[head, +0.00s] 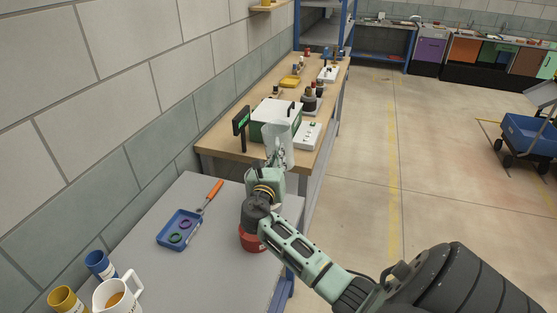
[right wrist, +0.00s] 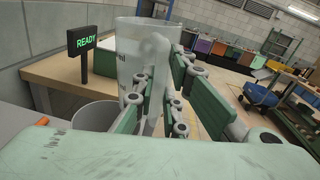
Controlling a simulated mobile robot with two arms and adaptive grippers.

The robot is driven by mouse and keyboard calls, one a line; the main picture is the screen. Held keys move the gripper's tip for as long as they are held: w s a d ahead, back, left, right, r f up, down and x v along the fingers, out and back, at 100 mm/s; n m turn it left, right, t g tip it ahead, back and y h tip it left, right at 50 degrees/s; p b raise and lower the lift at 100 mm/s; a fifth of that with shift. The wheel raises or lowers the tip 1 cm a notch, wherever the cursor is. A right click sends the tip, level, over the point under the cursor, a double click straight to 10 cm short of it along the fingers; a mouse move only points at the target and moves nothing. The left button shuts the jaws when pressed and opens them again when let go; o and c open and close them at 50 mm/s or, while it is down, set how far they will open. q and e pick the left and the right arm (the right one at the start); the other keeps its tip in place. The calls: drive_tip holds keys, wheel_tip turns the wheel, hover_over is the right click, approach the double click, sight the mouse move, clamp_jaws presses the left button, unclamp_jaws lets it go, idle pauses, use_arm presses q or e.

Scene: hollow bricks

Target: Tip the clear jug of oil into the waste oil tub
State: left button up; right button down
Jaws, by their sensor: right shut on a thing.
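The clear jug (head: 281,150) is in my right gripper (head: 274,162), held up in front of the wooden bench. In the right wrist view the jug (right wrist: 138,55) stands roughly upright with marks on its wall, and the green finger pads (right wrist: 158,100) close on its near side. I cannot make out the oil level. A grey round rim (right wrist: 93,112) shows low behind the jug in the right wrist view; I cannot tell if it is the waste oil tub. My left gripper is out of view.
The grey table holds a blue tray (head: 179,229) with rings, an orange-handled tool (head: 211,194), a red container (head: 252,241), a white mug (head: 117,297) with amber liquid, and blue and yellow cups. A green-and-white machine (head: 275,116) and READY display (head: 241,125) stand on the wooden bench.

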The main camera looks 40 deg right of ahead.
sight(278, 144)
drive_tip(key=shift+r, duration=0.15)
drive_tip(key=shift+r+p, duration=2)
drive_tip(key=shift+r, duration=0.45)
